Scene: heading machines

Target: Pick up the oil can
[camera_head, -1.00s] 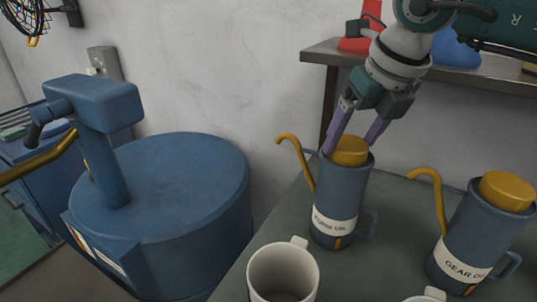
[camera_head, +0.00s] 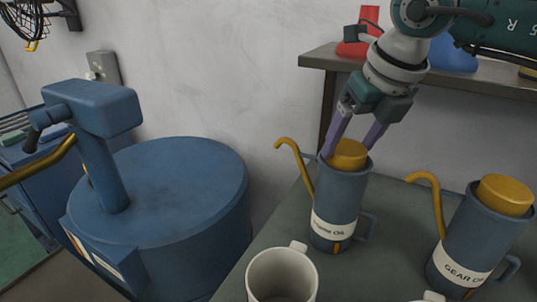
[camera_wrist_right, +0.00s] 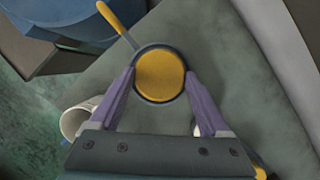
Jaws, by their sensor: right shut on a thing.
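A blue-grey oil can (camera_head: 338,205) with a yellow lid, a yellow curved spout and a white label stands upright on the grey-green table. My right gripper (camera_head: 353,152) reaches down from above, its purple fingers shut on the top of this can. In the right wrist view the fingertips (camera_wrist_right: 159,80) sit on both sides of the round yellow lid (camera_wrist_right: 160,76). A second, similar can (camera_head: 475,240) labelled "GEAR OIL" stands to the right, apart from the gripper. My left gripper is not in view.
A white mug (camera_head: 282,275) stands in front of the held can, and the rim of another shows at the bottom edge. A shelf (camera_head: 316,58) with red and blue items is behind. A large blue drum-shaped machine (camera_head: 165,195) stands left of the table.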

